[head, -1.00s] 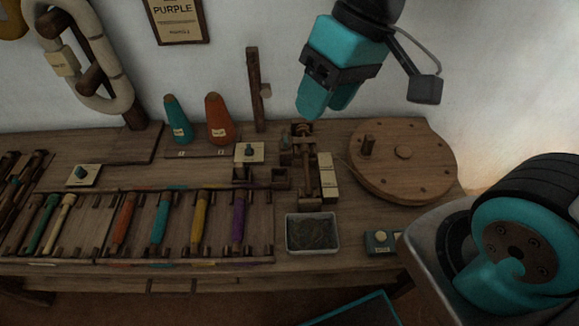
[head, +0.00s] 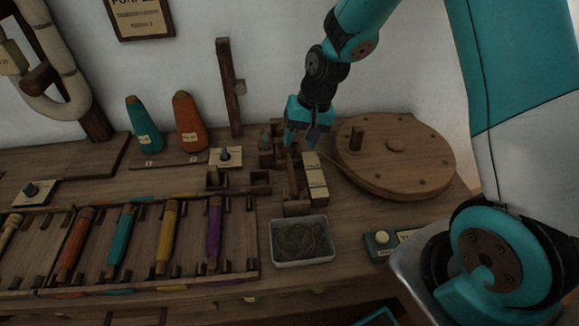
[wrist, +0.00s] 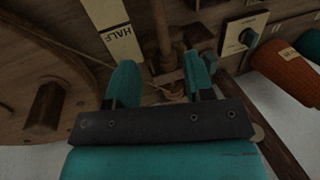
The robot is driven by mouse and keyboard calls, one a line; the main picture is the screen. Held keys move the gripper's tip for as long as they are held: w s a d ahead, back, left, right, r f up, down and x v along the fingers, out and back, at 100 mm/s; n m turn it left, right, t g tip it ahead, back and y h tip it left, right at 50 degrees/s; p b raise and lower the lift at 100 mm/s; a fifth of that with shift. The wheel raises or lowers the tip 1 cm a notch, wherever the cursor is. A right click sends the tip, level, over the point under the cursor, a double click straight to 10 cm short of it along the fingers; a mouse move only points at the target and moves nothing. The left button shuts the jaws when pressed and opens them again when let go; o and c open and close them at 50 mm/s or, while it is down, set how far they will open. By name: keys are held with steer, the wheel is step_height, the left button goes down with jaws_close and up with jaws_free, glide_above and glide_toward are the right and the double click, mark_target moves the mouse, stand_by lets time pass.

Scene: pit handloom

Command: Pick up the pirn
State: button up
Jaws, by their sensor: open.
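A bare wooden rod (wrist: 163,28), which looks like the pirn, lies in the small wooden winding stand beside a pale board marked HALF (wrist: 115,28). In the head view my gripper (head: 299,140) is over the back end of this stand and hides much of the rod. In the wrist view my gripper (wrist: 160,80) is open, with one teal finger on each side of the rod's line.
A round wooden turntable (head: 392,160) with a peg stands close to the right of the stand. Teal (head: 144,128) and orange (head: 189,124) cones and an upright post (head: 228,90) are to the left. A tray of threads (head: 301,241) and a rack of coloured bobbins (head: 165,236) are in front.

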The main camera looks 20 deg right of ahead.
mark_target(291, 162)
steer(key=b+x, duration=0.1)
steer(key=x, duration=0.6)
steer(key=shift+a+f, duration=0.2)
jaws_close()
